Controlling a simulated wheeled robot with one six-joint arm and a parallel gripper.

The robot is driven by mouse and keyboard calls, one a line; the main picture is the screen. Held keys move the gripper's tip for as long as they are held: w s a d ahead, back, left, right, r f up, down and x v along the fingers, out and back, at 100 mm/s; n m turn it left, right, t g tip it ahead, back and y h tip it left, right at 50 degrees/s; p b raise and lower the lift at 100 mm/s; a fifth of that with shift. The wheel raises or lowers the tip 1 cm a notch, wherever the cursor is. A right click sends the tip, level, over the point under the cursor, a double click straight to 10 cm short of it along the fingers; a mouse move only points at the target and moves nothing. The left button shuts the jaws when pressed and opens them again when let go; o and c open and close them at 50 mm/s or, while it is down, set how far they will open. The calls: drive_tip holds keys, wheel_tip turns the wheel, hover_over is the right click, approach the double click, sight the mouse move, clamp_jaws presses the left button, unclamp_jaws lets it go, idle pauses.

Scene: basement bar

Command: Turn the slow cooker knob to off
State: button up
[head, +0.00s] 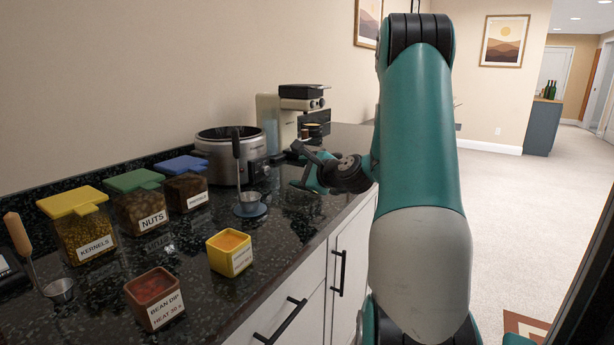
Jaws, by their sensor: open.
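The slow cooker (222,162) is a silver pot with a dark rim, standing on the dark counter against the wall. Its control panel (256,163) faces right, toward my gripper, and is partly in view; I cannot make out the knob or its setting. My gripper (300,168) is open and empty, above the counter to the right of the slow cooker. It looks apart from the cooker, with its fingers pointing left.
A coffee machine (303,112) stands behind the cooker. Lidded jars of kernels (80,235) and nuts (141,212), a yellow tub (229,252) and a bean dip tub (154,299) occupy the nearer counter.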

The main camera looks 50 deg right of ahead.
sight(268, 171)
drive_tip(key=shift+v, duration=0.9)
drive_tip(key=p, duration=0.9)
drive_tip(key=shift+s+a+r, duration=0.15)
drive_tip(key=shift+s+r, duration=0.05)
drive_tip(key=shift+w+f, duration=0.15)
drive_tip(key=p+x, duration=0.4)
drive_tip(key=x, duration=1.3)
